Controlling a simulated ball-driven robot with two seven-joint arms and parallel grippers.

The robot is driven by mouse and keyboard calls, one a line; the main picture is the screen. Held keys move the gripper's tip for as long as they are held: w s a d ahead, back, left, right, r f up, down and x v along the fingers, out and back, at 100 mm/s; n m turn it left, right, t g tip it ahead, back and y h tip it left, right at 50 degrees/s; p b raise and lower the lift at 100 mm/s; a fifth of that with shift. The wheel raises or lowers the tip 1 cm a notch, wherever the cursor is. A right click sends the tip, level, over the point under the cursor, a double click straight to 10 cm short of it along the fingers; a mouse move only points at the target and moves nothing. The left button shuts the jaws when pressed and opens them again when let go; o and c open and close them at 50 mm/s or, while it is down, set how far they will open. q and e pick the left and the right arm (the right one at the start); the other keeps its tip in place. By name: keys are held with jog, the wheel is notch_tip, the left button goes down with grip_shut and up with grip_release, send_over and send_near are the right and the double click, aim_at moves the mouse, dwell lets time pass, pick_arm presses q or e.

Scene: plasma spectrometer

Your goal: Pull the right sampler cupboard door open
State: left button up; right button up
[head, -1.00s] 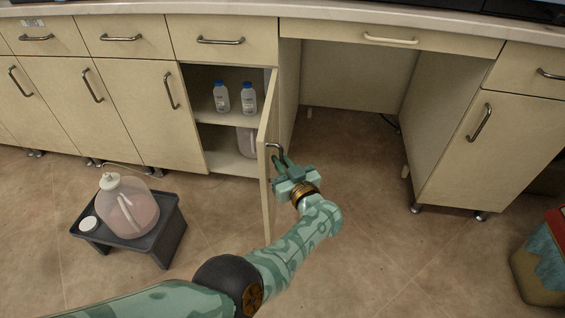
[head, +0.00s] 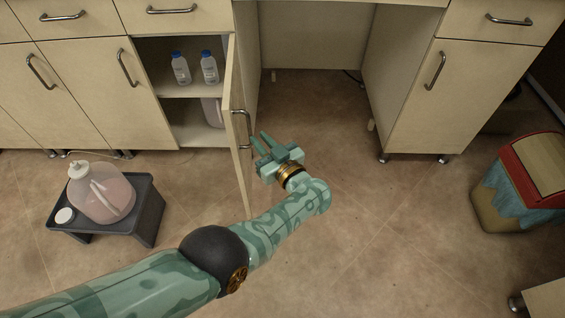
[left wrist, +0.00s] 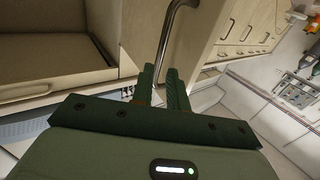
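The open cupboard door (head: 235,118) stands swung far out, seen nearly edge-on in the head view. Its bar handle (head: 247,122) is on the side facing my gripper. It also shows in the left wrist view, where the handle (left wrist: 178,25) runs down toward the fingertips. My left gripper (head: 259,138) is just right of the handle, with its fingers apart and a gap between them. The fingers (left wrist: 160,75) look empty, and the handle appears beyond their tips. Whether a fingertip touches it I cannot tell. My right gripper is not in view.
Inside the cupboard are two white bottles (head: 181,69) with blue caps on a shelf. A pink-filled jug (head: 103,195) stands on a dark stool (head: 147,207) at left. A bin (head: 515,190) is at right. The floor (head: 370,240) between is clear.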

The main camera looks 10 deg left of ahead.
pick_arm(q)
jog(key=v, duration=0.9)
jog(key=shift+s+d, duration=0.2)
jog(key=shift+d, duration=0.05)
